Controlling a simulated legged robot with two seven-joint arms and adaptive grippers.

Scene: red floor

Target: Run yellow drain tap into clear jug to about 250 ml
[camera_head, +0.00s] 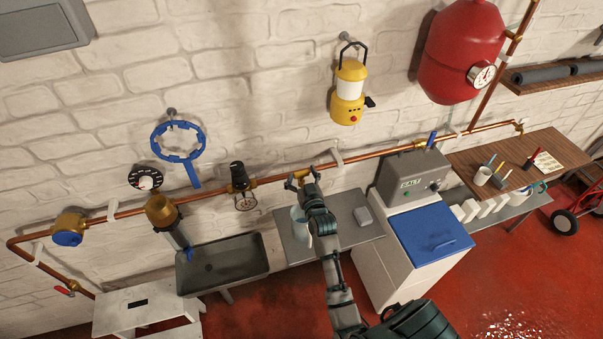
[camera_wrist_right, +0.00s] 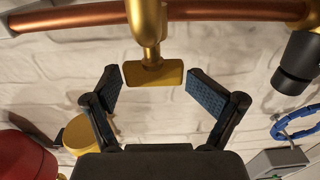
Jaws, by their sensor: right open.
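The yellow drain tap (camera_head: 299,174) hangs from the copper pipe on the wall. In the right wrist view its T-shaped yellow end (camera_wrist_right: 155,73) sits between the fingertips, with a gap visible on both sides. My right gripper (camera_head: 305,184) is open and empty at the tap; in the wrist view its two fingers (camera_wrist_right: 153,86) are spread wide. A pale, see-through vessel, apparently the clear jug (camera_head: 298,222), stands on the grey bench below the tap, partly hidden by my right arm. Its fill level cannot be read. My left gripper is not in view.
A grey sink (camera_head: 222,268) is left of the bench (camera_head: 352,228). A black-topped regulator (camera_head: 239,178) is on the pipe left of the tap. A yellow lantern (camera_head: 349,92) hangs above right. A white cabinet with a blue lid (camera_head: 430,236) stands right.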

